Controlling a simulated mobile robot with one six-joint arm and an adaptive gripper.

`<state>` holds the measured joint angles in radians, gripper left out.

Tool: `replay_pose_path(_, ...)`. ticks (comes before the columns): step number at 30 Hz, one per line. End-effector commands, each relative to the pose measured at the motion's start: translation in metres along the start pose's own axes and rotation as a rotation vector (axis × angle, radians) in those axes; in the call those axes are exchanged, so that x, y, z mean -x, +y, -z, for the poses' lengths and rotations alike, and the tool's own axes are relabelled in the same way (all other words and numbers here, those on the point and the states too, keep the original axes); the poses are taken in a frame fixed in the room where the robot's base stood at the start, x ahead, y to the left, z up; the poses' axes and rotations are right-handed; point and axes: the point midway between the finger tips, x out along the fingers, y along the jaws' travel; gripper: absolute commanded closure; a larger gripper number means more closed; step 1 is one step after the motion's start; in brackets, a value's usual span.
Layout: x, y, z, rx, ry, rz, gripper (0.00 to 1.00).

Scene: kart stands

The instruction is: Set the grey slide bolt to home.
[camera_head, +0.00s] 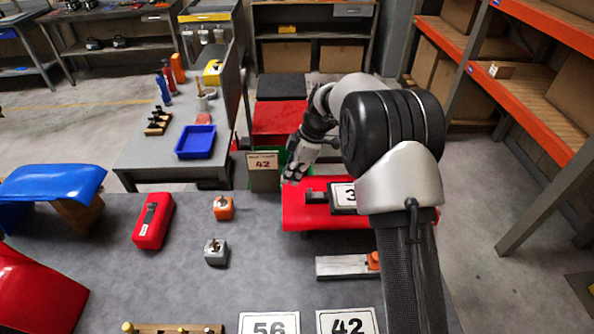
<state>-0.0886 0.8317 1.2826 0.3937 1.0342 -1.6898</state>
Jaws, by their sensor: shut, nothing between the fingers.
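A dark grey bolt-like piece (317,196) sits on the red panel (300,217), left of a number plate (343,195) partly hidden by my arm. It looks like the grey slide bolt, but it is too small to tell its position. My gripper (290,178) is shut and empty above the panel's far left edge, up and left of this piece and apart from it as far as I can see. A light grey strip (338,270) with an orange block (373,260) lies nearer on the table; its right end is close to my arm.
On the grey table (180,285) stand a red box with a black slider (153,221), an orange box (223,208) and a small grey box (215,252). Plates 56 (269,325) and 42 (347,322) lie at the front.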

Motion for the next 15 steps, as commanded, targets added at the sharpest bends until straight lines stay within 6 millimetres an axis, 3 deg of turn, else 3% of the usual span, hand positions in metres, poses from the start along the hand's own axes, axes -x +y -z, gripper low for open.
replay_pose_path(1, -0.015, -0.001, -0.001, 0.0, 0.0, 0.003, 1.0)
replay_pose_path(6, -0.05, 0.0, -0.001, 0.001, -0.001, 0.002, 1.0)
replay_pose_path(15, -0.036, 0.0, -0.035, -0.001, -0.001, -0.002, 1.0)
